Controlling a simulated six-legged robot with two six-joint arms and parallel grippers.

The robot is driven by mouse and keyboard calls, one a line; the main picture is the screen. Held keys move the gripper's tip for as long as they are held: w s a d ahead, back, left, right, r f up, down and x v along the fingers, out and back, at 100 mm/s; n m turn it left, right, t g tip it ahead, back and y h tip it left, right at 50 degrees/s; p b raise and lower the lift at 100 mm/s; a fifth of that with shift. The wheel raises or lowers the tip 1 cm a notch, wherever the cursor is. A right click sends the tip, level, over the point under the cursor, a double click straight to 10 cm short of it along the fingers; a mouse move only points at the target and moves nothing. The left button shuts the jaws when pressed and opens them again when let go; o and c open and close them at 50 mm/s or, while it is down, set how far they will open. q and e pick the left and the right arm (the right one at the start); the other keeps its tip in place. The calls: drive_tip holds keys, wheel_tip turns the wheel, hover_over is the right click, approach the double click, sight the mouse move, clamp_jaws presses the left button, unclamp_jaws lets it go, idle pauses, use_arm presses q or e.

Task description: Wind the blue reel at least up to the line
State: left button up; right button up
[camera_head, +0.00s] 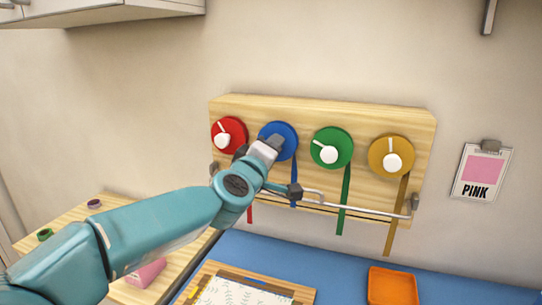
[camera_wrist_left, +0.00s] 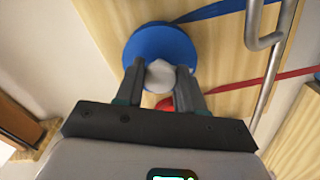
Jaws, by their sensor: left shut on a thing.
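The blue reel (camera_head: 272,129) is on a wooden board (camera_head: 370,127) on the wall, between the red reel (camera_head: 224,127) and the green reel (camera_head: 331,142). Its blue ribbon (camera_head: 294,180) hangs down to about the metal rail (camera_head: 335,202). My left gripper (camera_head: 272,143) is at the blue reel and covers its lower part. In the left wrist view, the two fingers of the left gripper (camera_wrist_left: 161,82) are shut on the white knob (camera_wrist_left: 160,73) of the blue reel (camera_wrist_left: 160,45). A line on the board is partly hidden near the rail. My right gripper is not in view.
A yellow reel (camera_head: 391,151) is at the right end of the board. Red, green and yellow ribbons hang below. A pink card (camera_head: 482,170) is on the wall.

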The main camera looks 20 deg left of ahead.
use_arm(q)
drive_tip(key=shift+r+n+b, duration=0.1)
drive_tip(key=shift+n+b, duration=0.55)
drive_tip(key=shift+n, duration=1.65)
drive_tip(key=o, duration=1)
drive_tip(key=shift+a, duration=0.1)
drive_tip(key=s, duration=1.6)
drive_tip(key=shift+s+a, duration=0.15)
drive_tip(key=shift+a, duration=0.05)
